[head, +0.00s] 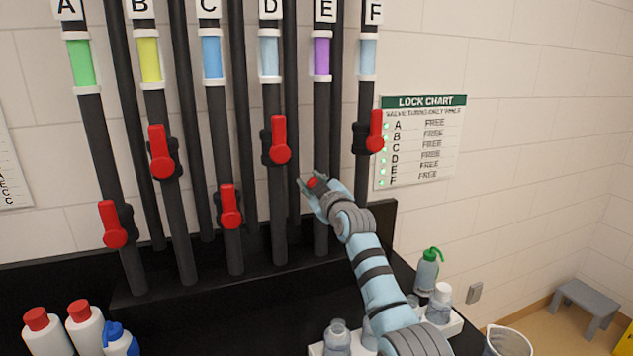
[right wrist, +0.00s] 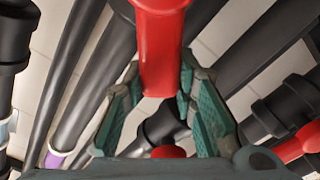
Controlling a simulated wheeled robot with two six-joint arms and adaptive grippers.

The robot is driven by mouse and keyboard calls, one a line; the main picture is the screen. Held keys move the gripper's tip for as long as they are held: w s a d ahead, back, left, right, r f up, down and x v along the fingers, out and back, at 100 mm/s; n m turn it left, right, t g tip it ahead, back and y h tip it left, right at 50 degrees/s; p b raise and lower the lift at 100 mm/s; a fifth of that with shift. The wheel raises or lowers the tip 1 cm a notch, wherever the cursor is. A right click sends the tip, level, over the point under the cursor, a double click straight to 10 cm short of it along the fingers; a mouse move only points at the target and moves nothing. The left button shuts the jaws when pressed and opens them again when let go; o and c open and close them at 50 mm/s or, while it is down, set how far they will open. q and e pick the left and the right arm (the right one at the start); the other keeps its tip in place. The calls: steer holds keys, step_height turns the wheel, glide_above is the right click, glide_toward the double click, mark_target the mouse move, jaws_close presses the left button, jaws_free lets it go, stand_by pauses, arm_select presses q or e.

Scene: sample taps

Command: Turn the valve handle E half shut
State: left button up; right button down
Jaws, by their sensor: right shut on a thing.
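Pipe E carries the label E (head: 325,9) and a purple sight glass (head: 321,56). Its red valve handle E (head: 312,182) is mostly covered by my right gripper (head: 311,193), with only a small red patch showing in the head view. In the right wrist view, a red handle (right wrist: 160,55) lies between the two green-padded fingers of my right gripper (right wrist: 160,95), which is shut on it. The handle's exact angle is hidden in the head view. My left gripper is not in view.
Red handles D (head: 280,140) and F (head: 375,131) flank E. Handles A, B and C are further left. The lock chart (head: 420,142) on the wall reads FREE for every valve. Bottles stand on the dark bench at front left and below my right arm.

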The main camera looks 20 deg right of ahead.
steer(key=shift+a+f+n, duration=0.3)
steer(key=shift+a+n, duration=0.1)
steer(key=shift+n, duration=0.4)
steer(key=c, duration=1.3)
jaws_free()
steer(key=s, duration=1.2)
steer(key=shift+d, duration=0.15)
